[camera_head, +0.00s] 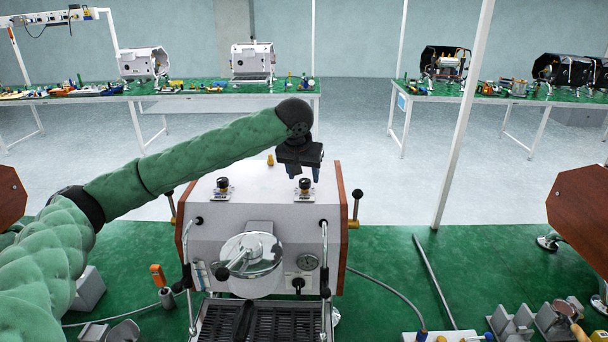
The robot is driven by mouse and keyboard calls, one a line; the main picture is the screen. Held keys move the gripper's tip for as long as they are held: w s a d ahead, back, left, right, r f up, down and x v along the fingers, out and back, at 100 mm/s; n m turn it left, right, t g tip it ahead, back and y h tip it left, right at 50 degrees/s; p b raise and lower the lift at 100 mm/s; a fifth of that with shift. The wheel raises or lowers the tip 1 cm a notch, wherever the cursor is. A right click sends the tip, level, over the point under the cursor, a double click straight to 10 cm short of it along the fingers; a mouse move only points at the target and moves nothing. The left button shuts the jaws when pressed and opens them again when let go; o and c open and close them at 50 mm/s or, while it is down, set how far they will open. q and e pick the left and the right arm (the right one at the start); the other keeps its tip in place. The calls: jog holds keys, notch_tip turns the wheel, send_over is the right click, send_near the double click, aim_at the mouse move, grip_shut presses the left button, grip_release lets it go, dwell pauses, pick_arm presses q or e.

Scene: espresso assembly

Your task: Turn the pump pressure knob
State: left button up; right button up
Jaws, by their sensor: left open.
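The white espresso machine (265,215) with wooden side panels stands on the green table in the middle. The labels are too small to read, so I cannot tell which is the pump pressure knob. My left gripper (303,173) is open and points down just above the right top knob, with its fingertips near it. My right gripper is not in view.
Black-handled levers flank the machine, such as the right one (356,203). An orange-handled tool (159,280) stands at left. A dark rod (434,280) and grey metal blocks (512,325) lie at right. A brown panel (582,215) stands at the right edge.

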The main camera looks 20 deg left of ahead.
pick_arm(q)
jog(key=shift+x, duration=1.05)
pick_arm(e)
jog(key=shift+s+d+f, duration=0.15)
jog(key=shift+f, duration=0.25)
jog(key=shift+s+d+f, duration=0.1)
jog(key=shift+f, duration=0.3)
pick_arm(q)
jog(key=c, duration=1)
jog(key=shift+p, duration=0.4)
